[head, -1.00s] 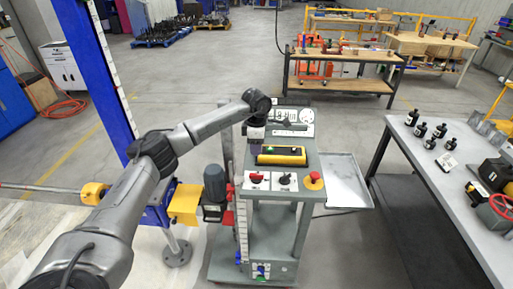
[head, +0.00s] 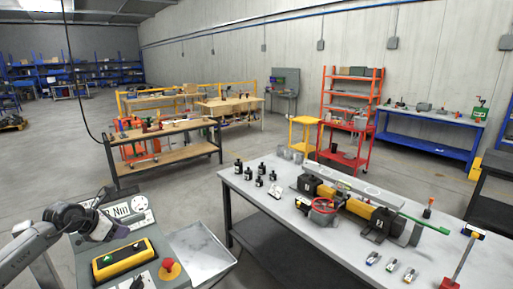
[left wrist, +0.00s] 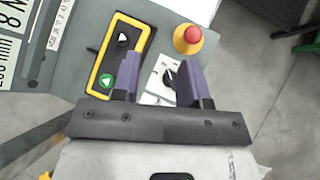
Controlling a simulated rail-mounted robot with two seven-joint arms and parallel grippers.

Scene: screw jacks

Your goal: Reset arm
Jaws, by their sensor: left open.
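My left gripper (head: 92,224) is at the lower left of the head view, above the grey control console (head: 160,215). In the left wrist view its two purple fingers (left wrist: 158,72) are apart with nothing held between them. A yellow-framed black button box (head: 124,259) lies on the console; it also shows in the left wrist view (left wrist: 117,56). A red mushroom button (head: 169,268) on a yellow base is beside it, and shows in the left wrist view too (left wrist: 188,38). A black rotary knob (left wrist: 168,77) appears between the fingers. My right gripper is not in view.
A grey metal tray (head: 203,250) is at the console's right side. A long workbench (head: 290,235) holds several black bottles, a yellow-and-black device (head: 345,205) and small tools. Behind are a wooden bench (head: 165,150) and a red shelf cart (head: 345,140). Open floor lies between them.

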